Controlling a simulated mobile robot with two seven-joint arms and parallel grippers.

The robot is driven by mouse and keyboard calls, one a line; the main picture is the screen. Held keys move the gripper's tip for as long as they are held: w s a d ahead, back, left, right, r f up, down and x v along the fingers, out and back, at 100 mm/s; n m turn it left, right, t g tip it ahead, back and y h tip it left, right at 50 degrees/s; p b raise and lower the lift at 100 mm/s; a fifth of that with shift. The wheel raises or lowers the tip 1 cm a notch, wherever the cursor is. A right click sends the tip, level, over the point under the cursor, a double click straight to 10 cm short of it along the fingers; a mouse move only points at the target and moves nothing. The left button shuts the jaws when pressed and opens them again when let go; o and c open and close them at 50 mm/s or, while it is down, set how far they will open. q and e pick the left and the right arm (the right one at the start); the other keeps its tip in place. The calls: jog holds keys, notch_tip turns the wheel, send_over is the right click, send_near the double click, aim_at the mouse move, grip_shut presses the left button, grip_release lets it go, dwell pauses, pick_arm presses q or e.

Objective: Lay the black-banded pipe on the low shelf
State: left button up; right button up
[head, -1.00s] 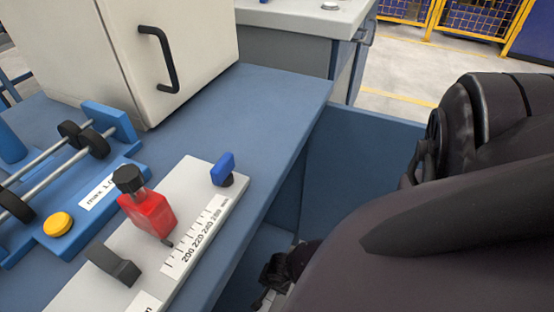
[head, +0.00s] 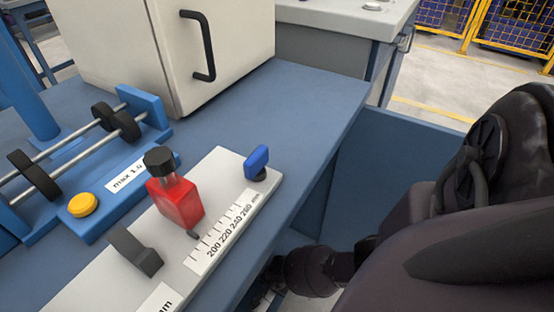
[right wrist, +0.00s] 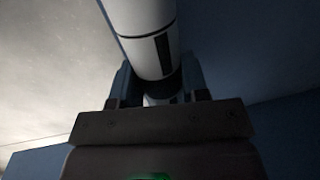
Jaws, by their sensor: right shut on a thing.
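A white pipe with black markings (right wrist: 140,25) shows in the right wrist view, running up and away from my right gripper (right wrist: 158,78). The gripper is shut on the pipe, one finger on each side, near a black band. The pipe's far end is out of the picture. In the head view my right arm reaches down beside the workbench, and its lower end is partly hidden by the bench edge. The pipe cannot be made out there. A blue surface lies low beside the bench (head: 287,243); I cannot tell if it is the low shelf. My left gripper is not in view.
The blue workbench (head: 310,105) carries a white cabinet (head: 225,60), a measuring board with a red slider (head: 180,200), and a blue roller fixture (head: 135,175). A blue panel (head: 400,160) stands right of the bench, close to my right arm.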

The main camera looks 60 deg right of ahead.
jog(key=shift+w+a+f, duration=0.15)
jog(key=shift+w+f, duration=0.55)
jog(key=shift+f, duration=0.35)
jog(key=shift+w+f, duration=0.2)
jog(key=o, duration=0.8)
jog(key=shift+o, duration=1.2)
jog(key=shift+r, duration=0.1)
